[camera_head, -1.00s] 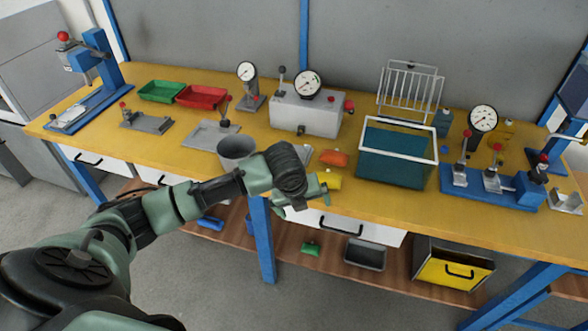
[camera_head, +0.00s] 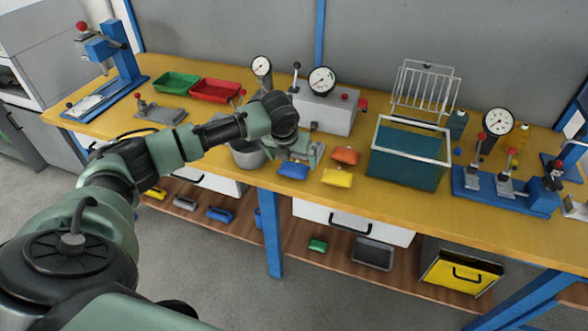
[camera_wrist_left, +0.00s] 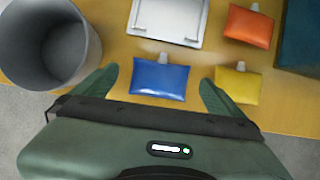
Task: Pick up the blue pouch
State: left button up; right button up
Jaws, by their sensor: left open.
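The blue pouch (camera_head: 292,172) lies flat near the front edge of the yellow bench, left of the yellow pouch (camera_head: 337,178) and the orange pouch (camera_head: 345,155). My left gripper (camera_head: 298,156) is over the bench just behind and above the blue pouch. In the left wrist view the blue pouch (camera_wrist_left: 159,79) shows between the two spread green fingers of my left gripper (camera_wrist_left: 158,76), with space on both sides. The gripper is open and empty. My right gripper is not in view.
A grey bucket (camera_wrist_left: 62,48) stands close to the left finger, and the yellow pouch (camera_wrist_left: 238,84) is close to the right finger. A metal plate (camera_wrist_left: 170,18) lies behind the blue pouch. A teal tank (camera_head: 408,160) stands further right on the bench.

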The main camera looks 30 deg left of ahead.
aim_at(294, 164)
pick_arm(q)
jog(key=shift+d+x, duration=0.2)
jog(key=shift+x, duration=1.8)
jog(key=shift+s, duration=0.15)
jog(key=c, duration=1.3)
jog(key=shift+a, duration=0.1)
notch_tip(294, 164, up, 20)
jog(key=shift+r+b, duration=0.1)
jog(key=shift+b, duration=0.2)
